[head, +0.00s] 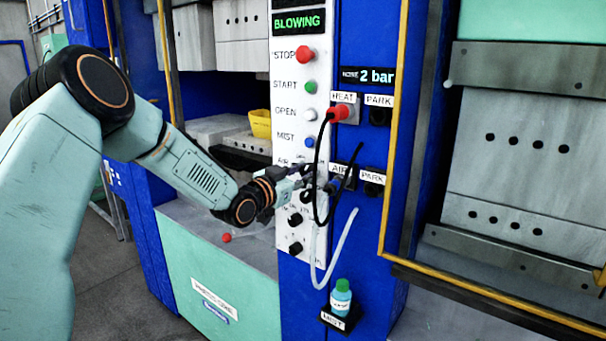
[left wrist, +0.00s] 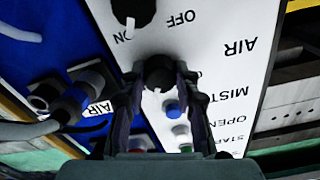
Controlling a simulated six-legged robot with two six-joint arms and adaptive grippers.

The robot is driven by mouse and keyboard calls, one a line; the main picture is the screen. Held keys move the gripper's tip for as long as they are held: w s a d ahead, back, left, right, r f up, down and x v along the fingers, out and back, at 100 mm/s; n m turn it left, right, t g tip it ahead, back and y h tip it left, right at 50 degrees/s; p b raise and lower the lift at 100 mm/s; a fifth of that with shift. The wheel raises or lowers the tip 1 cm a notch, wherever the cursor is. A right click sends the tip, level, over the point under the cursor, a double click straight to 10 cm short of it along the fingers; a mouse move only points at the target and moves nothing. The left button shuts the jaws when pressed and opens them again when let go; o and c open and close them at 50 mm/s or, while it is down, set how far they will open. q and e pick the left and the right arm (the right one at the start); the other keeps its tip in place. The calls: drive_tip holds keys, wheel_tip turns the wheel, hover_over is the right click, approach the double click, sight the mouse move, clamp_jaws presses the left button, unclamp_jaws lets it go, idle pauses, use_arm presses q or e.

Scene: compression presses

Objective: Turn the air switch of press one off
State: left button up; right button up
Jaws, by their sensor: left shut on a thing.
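The white control panel (head: 283,110) of the press shows a green BLOWING display (head: 298,21). My left gripper (head: 300,180) is at the panel beside the AIR label, below the blue MIST button (head: 310,142). In the left wrist view, where the panel appears upside down, the black air switch knob (left wrist: 158,70) sits between the two fingers of my left gripper (left wrist: 158,82), which are shut on it. A small pale mark shows near the knob; which way it points is hard to tell. My right gripper is in neither view.
A red plug (head: 338,114) sits in the HEAT socket, and a blue-ended hose plug (head: 333,186) at the AIR socket. A black cable (head: 317,160) and pale hose (head: 338,250) hang close to the gripper. Another black knob (left wrist: 132,10) is near. A bottle (head: 341,298) stands below.

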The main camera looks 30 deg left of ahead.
use_arm(q)
drive_tip(key=shift+f+n, duration=0.15)
drive_tip(key=shift+n, duration=0.15)
clamp_jaws()
drive_tip(key=n+b, duration=0.1)
drive_tip(key=n, duration=0.4)
drive_tip(key=n+b, duration=0.1)
drive_tip(key=n, duration=0.5)
drive_tip(key=shift+d+f, duration=0.1)
drive_tip(key=shift+n, duration=0.3)
drive_tip(key=o, duration=0.7)
unclamp_jaws()
drive_tip(key=o, duration=0.4)
drive_tip(key=shift+s+r, duration=0.1)
drive_tip(key=shift+r, duration=0.1)
